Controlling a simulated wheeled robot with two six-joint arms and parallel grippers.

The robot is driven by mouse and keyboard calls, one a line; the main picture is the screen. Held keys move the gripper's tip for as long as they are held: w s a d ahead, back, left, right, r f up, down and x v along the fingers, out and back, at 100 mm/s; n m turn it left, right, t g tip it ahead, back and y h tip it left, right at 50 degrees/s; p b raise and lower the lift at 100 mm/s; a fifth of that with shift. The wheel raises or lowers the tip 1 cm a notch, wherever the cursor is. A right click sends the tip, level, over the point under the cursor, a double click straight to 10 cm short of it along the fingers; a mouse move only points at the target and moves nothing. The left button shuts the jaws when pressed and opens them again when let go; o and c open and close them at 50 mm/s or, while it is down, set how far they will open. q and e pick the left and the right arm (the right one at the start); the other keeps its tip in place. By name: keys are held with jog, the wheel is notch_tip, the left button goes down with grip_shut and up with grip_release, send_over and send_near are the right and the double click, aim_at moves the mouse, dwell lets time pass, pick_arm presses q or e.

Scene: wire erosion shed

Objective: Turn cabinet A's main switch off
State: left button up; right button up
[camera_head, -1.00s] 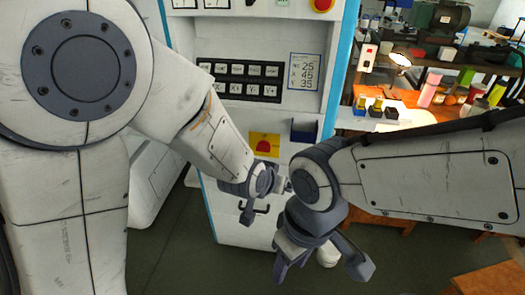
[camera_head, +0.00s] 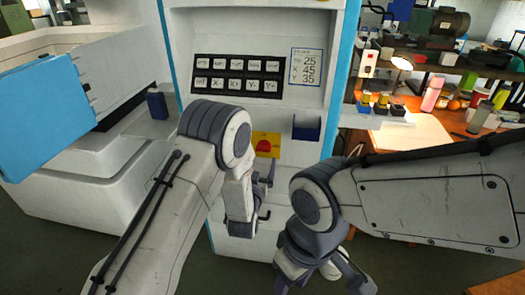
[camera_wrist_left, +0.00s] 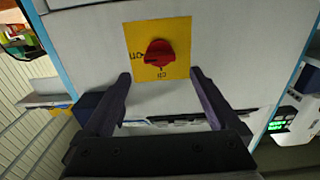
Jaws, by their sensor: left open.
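A red rotary switch (camera_head: 264,145) sits on a yellow plate (camera_head: 275,137) on the front of a white cabinet with blue edges (camera_head: 300,112). In the left wrist view the red switch (camera_wrist_left: 160,52) shows whole on its yellow plate (camera_wrist_left: 145,33), marked "on" at the left and "off" below. Its dark pointer mark seems to lie towards "on". My left gripper (camera_head: 267,195) is open in front of the cabinet, just below the plate. In the wrist view its fingers (camera_wrist_left: 160,80) are spread, with the switch beyond the gap, apparently untouched. My right gripper (camera_head: 320,278) hangs open and empty, lower right.
A button panel (camera_head: 238,78) and a paper note (camera_head: 306,67) are above the switch. A dark blue box-like part (camera_head: 307,128) juts out right of it. A white machine (camera_head: 70,150) stands left. A cluttered workbench (camera_head: 425,125) with a lit lamp (camera_head: 401,63) stands right.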

aim_at(261, 151)
pick_arm(q)
jog(key=w, duration=0.4)
jog(key=w+d, duration=0.1)
jog(key=w, duration=0.1)
jog(key=shift+w+p, duration=0.2)
jog(key=shift+p, duration=0.2)
jog(key=c, duration=1.4)
jog(key=shift+f+n+b, duration=0.15)
jog(key=shift+n+b, duration=0.75)
jog(key=shift+b, duration=0.2)
jog(key=shift+a+f+n+b, duration=0.1)
jog(key=shift+a+n+b, duration=0.05)
jog(key=shift+n+b, duration=4.1)
jog(key=shift+a+f+n+b, duration=0.1)
jog(key=shift+a+n+b, duration=0.05)
jog(key=shift+n+b, duration=4.1)
jog(key=shift+m+b, duration=0.3)
jog(key=shift+b, duration=0.1)
